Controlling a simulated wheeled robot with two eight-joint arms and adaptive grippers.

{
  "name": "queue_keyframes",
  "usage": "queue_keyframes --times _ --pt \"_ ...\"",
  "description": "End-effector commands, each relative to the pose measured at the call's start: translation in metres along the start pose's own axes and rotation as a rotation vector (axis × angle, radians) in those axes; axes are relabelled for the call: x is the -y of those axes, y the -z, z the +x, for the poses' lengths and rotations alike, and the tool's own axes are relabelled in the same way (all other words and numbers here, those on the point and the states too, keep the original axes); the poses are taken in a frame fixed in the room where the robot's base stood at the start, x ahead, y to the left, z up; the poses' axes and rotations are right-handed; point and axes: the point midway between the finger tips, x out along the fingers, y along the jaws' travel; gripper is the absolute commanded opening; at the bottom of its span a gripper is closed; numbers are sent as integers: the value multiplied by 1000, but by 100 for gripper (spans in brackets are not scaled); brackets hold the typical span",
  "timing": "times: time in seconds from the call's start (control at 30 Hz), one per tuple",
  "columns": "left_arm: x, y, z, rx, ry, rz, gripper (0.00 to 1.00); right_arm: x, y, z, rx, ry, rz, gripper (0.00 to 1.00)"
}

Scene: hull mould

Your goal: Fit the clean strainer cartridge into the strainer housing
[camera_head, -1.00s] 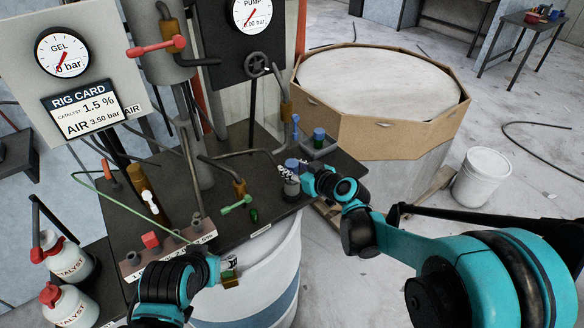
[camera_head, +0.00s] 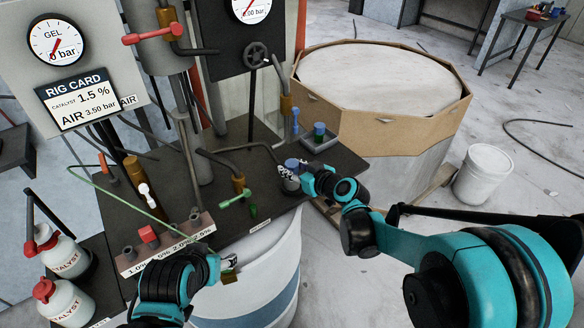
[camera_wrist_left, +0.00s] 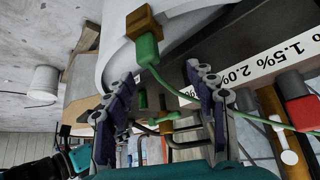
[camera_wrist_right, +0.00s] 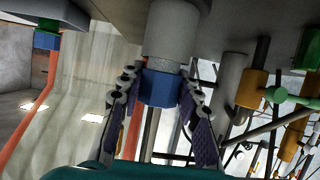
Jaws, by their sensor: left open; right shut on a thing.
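My right gripper (camera_head: 302,180) is shut on a blue cap (camera_head: 291,164) at the top of an upright grey cylinder that looks like the strainer housing (camera_head: 290,184), near the bench's right end. In the right wrist view, the blue cap (camera_wrist_right: 160,88) is between the fingers and lines up with the grey cylinder (camera_wrist_right: 172,35). I cannot tell how deep any cartridge body sits; it is hidden. Another cartridge-like piece (camera_head: 319,132), blue above and green below, stands in a small grey tray (camera_head: 326,147). My left gripper (camera_head: 229,265) is open and empty before the bench front.
A green-handled valve (camera_head: 235,200) and grey pipes stand left of the housing. A white drum (camera_head: 262,290) is below the bench edge. Catalyst bottles (camera_head: 62,252) are at left.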

Motion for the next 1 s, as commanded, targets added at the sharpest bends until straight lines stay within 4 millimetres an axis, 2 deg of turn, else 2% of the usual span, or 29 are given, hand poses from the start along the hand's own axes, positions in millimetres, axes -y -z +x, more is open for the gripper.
queue_keyframes --times 0.37,0.4,0.5,0.83,1.0 --pt "0 -5 7 0 0 0 56 0 -10 4 0 0 0 3" --pt "0 -5 8 0 0 0 56 0 -10 4 0 0 0 36" --pt "0 -5 7 0 0 0 56 0 -9 4 0 0 0 58" --pt "0 -5 7 0 0 0 56 0 -9 1 0 0 0 58" --pt "0 -5 7 0 0 0 56 -1 -9 -20 -1 -3 2 58"
